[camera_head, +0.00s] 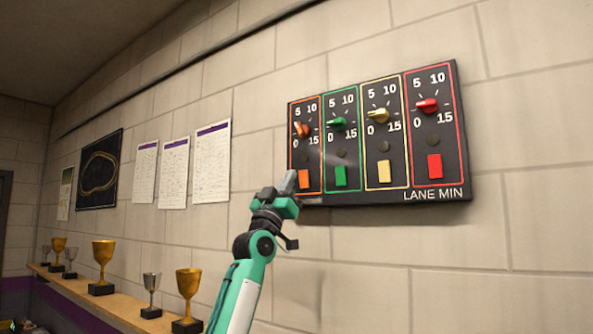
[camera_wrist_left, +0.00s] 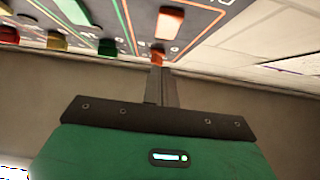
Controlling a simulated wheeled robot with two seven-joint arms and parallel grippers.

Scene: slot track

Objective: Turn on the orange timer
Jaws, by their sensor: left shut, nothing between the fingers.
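The orange timer is the leftmost column of the dark wall panel. Its orange knob (camera_head: 302,130) sits above a dark round lamp (camera_head: 306,158) and a rectangular orange button (camera_head: 304,178). My left gripper (camera_head: 289,181) is shut and empty, its tips at the panel's lower left, just left of the orange button in the head view. In the left wrist view the shut fingers (camera_wrist_left: 160,82) point toward the panel; the orange button (camera_wrist_left: 170,20) shows near the top and the orange knob (camera_wrist_left: 158,57) just beyond the tips. I cannot tell whether they touch anything. My right gripper is out of view.
Green (camera_head: 341,176), yellow (camera_head: 384,171) and red (camera_head: 435,166) buttons, with matching knobs above, fill the panel's other columns. Paper sheets (camera_head: 211,162) hang on the wall to the left. A shelf (camera_head: 120,301) with several trophies runs at lower left. The wall below the panel is bare.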

